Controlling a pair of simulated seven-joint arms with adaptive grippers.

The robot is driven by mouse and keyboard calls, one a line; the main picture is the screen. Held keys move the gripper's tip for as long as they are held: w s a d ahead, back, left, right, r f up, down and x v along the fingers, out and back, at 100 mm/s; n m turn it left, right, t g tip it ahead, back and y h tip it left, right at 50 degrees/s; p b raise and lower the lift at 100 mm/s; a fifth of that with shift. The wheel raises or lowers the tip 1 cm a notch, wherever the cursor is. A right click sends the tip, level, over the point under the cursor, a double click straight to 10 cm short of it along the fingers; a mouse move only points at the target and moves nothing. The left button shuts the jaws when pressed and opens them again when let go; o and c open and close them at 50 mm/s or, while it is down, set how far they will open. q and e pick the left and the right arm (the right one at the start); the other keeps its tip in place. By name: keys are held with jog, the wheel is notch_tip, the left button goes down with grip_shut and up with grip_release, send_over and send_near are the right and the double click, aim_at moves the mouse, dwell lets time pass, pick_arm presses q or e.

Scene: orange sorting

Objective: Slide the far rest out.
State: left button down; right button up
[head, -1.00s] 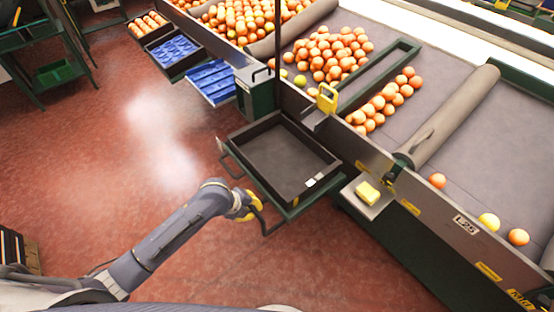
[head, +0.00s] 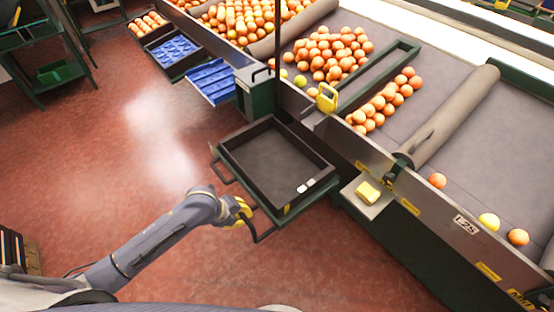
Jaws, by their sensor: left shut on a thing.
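A pull-out rest with a green frame (head: 318,198) sticks out from the side of the sorting table and carries an empty dark tray (head: 305,147). Two bent dark handles show on its outer side, a far one (head: 220,172) and a near one (head: 262,238). My left gripper (head: 243,210) has yellow fingers and is shut on the near handle. The fingers partly hide the handle. Two small white tags lie at the tray's near right corner. My right gripper is not in view.
Blue trays (head: 212,82) and a tray of oranges stand along the table farther left. Oranges (head: 335,52) lie on the belt behind the table's side wall. A small ledge with a yellow block (head: 368,192) is right of the rest.

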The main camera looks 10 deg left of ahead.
pick_arm(q)
jog(key=shift+s+a, duration=1.65)
jog(key=shift+a, duration=0.1)
jog(key=c, duration=1)
grip_release()
jog(key=shift+r, duration=3.5)
jog(key=shift+d, duration=0.1)
